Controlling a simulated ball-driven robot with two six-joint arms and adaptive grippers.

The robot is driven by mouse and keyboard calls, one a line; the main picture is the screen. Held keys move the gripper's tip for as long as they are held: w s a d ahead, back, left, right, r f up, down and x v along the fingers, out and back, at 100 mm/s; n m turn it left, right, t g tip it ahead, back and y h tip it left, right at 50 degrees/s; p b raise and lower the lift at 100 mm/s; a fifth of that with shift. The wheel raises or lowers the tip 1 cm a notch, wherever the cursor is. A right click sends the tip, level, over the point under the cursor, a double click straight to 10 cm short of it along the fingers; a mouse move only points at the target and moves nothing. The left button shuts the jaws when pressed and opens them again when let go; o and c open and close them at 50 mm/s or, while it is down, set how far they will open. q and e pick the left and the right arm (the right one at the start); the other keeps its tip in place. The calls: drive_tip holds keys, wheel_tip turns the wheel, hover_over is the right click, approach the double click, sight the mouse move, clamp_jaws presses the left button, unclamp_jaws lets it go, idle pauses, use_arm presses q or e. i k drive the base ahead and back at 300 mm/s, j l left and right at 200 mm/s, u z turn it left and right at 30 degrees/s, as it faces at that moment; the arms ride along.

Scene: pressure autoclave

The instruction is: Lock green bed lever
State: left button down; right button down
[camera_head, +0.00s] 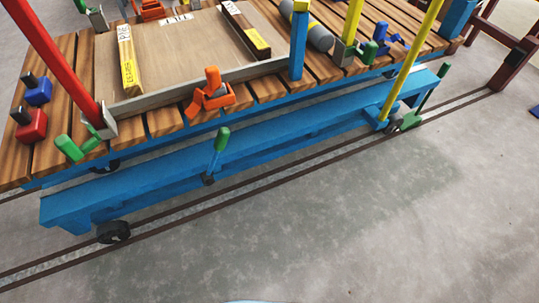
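Several green-handled parts show, and I cannot tell for certain which one is the bed lever. A green-tipped lever (221,140) stands nearly upright on the side of the long blue bed frame (290,137). A green clamp handle (69,148) is at the foot of the red post on the left. Another green handle (369,53) is beside the yellow post at the upper right. A green lever (428,95) with a green foot is at the right end of the blue frame, by a yellow bar. Neither of my grippers is in view.
The wooden slatted bed (165,122) carries a panel (190,55), an orange clamp (211,93), a red post (55,60) and a yellow post (352,20). A wheel (113,232) sits by the floor rails (265,172). The grey floor in front is clear.

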sight(223, 134)
drive_tip(key=l+u, duration=0.1)
drive_tip(key=l, duration=0.3)
drive_tip(key=k+l+u, duration=0.15)
drive_tip(key=l, duration=0.2)
drive_tip(key=k+l+u, duration=0.1)
drive_tip(key=l, duration=0.3)
drive_tip(key=k+l+u, duration=0.1)
drive_tip(key=l, duration=0.3)
